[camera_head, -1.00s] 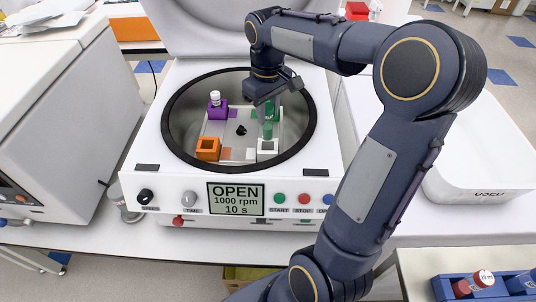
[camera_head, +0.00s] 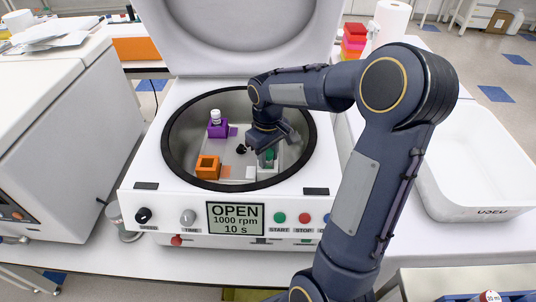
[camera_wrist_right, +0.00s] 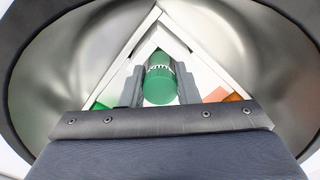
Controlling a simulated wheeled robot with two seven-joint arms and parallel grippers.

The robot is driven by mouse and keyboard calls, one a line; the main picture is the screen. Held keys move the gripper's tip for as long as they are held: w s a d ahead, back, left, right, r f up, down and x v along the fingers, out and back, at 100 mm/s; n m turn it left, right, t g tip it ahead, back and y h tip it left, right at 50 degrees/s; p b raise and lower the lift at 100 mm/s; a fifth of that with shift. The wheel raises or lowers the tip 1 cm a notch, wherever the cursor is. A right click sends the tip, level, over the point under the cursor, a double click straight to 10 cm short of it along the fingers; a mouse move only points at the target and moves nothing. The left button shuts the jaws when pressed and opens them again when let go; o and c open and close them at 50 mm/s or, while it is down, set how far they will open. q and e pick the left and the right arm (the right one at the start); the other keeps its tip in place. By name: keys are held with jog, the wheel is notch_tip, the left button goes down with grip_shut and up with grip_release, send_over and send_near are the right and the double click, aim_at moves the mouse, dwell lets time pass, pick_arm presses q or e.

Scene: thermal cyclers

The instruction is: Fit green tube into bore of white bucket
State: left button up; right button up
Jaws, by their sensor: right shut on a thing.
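The white bucket (camera_head: 267,169) sits at the front right of the rotor plate inside the open centrifuge bowl. My right gripper (camera_head: 268,152) is over it, shut on the green tube (camera_head: 269,156). In the right wrist view the green tube (camera_wrist_right: 160,82) stands between the two fingers, with its green cap toward the camera. White surfaces of the bucket (camera_wrist_right: 178,48) show around and behind it. The tube's lower end is hidden, so I cannot tell whether it is inside the bore. My left gripper is not in view.
The purple bucket (camera_head: 217,131) holds a white-capped tube (camera_head: 215,117). An orange bucket (camera_head: 208,168) sits at the front left of the plate. The dark bowl rim (camera_head: 180,177) surrounds them, and the raised lid (camera_head: 240,40) stands behind. A white bin (camera_head: 475,180) stands at right.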

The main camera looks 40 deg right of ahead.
jog(key=o, duration=0.9)
jog(key=shift+o, duration=0.2)
jog(key=shift+r, duration=0.3)
notch_tip(320, 180, up, 12)
jog(key=p, duration=0.1)
jog(key=s+a+t, duration=0.1)
jog(key=s+a, duration=0.1)
jog(key=s, duration=0.2)
jog(key=s+a+t+y, duration=0.1)
jog(key=s+a, duration=0.2)
jog(key=s+a+f+m+t+y, duration=0.1)
jog(key=s+a, duration=0.2)
jog(key=s, duration=0.1)
jog(key=shift+s+a, duration=0.2)
jog(key=shift+s, duration=0.1)
jog(key=s+a+f+m+t+y, duration=0.1)
jog(key=s+a+f+t, duration=0.1)
jog(key=s+a+f, duration=0.2)
jog(key=shift+s+a+f+m+t+y, duration=0.2)
jog(key=shift+s+a+m+t+y, duration=0.15)
jog(key=shift+s+a, duration=0.7)
